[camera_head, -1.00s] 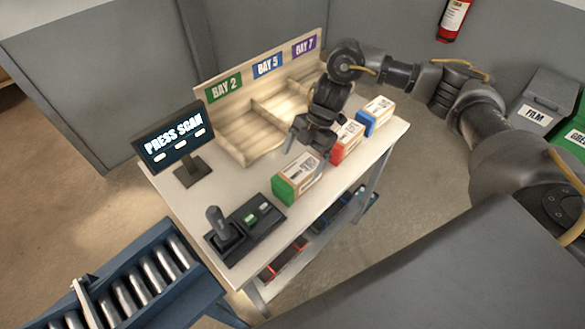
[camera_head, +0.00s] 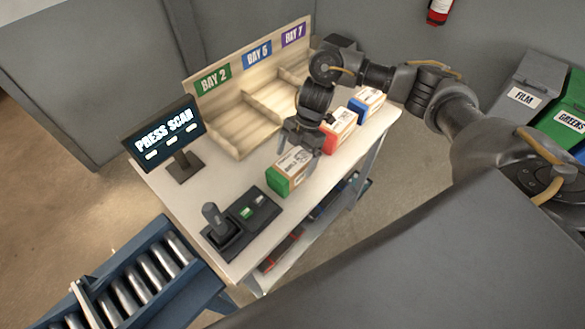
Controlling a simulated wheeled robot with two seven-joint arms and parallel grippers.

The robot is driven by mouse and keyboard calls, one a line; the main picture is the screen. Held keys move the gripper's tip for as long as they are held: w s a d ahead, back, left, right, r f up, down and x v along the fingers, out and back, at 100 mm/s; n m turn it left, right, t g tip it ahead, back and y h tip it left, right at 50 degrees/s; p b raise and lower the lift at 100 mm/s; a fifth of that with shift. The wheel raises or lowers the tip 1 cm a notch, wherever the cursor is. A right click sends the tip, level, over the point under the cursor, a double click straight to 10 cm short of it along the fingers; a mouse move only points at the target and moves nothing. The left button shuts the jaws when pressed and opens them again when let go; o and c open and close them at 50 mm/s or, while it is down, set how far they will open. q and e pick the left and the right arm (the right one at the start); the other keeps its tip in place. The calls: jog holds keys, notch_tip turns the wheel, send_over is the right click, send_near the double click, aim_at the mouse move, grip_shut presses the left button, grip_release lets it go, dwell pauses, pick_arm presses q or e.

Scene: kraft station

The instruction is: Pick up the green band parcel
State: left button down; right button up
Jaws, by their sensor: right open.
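The green band parcel (camera_head: 289,171) is a small white and brown box with a green end, lying on the table near its front edge. My right gripper (camera_head: 299,152) is open and points down over the far end of this parcel. Its fingers show around the parcel's top, but I cannot tell whether they touch it. The red band parcel (camera_head: 340,129) and the blue band parcel (camera_head: 368,100) stand in a row behind it to the right. My left gripper is not in view.
The table (camera_head: 180,205) bears a wooden bay rack (camera_head: 235,138) at the back, a "PRESS SCAN" screen (camera_head: 165,137) and a black scanner base with buttons (camera_head: 252,211). A roller conveyor (camera_head: 140,285) lies at lower left. Bins (camera_head: 530,85) stand at right.

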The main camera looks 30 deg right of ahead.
jog(key=p+x, duration=0.1)
jog(key=x, duration=0.3)
jog(key=shift+a+f, duration=0.2)
jog(key=c, duration=1.3)
jog(key=shift+w+r, duration=0.1)
jog(key=shift+r, duration=0.05)
